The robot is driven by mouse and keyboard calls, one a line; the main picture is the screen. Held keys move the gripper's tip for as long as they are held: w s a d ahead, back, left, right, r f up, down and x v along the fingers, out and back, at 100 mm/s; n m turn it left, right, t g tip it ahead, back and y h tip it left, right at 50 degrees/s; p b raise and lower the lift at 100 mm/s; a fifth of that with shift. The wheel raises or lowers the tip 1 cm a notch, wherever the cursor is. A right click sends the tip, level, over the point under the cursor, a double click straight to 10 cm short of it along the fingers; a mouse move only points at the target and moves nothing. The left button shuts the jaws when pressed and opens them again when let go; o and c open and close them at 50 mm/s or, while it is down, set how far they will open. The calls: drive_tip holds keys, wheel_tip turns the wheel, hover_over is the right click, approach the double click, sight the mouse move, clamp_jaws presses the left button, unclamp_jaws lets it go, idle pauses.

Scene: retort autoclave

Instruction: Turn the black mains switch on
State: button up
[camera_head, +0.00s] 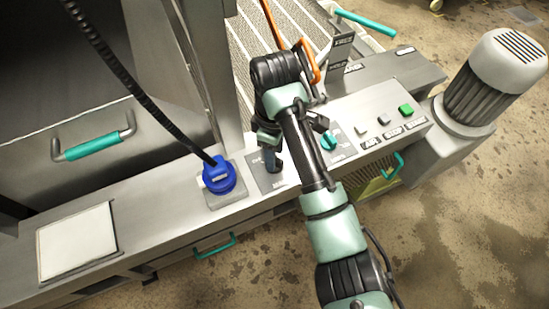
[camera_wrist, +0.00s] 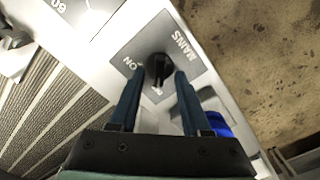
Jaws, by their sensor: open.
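The black mains switch (camera_wrist: 158,66) is a rotary knob on a grey plate (camera_wrist: 190,72) marked MAINS, with ON printed to its left in the wrist view. Another mark just below the knob is partly covered. My gripper (camera_wrist: 160,76) is open, with one dark blue finger on each side of the knob. I cannot tell whether the fingers touch it. In the head view my gripper (camera_head: 272,160) points down at the plate (camera_head: 264,182), and my arm and gripper hide the knob there.
A blue round plug (camera_head: 219,178) with a black cable stands left of the plate. A teal knob (camera_head: 328,141) and several push buttons, one green (camera_head: 406,110), lie to the right. A teal-handled drawer (camera_head: 214,246) is below. A motor (camera_head: 497,75) stands at the right.

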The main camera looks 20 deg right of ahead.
drive_tip(key=shift+f, duration=0.75)
clamp_jaws()
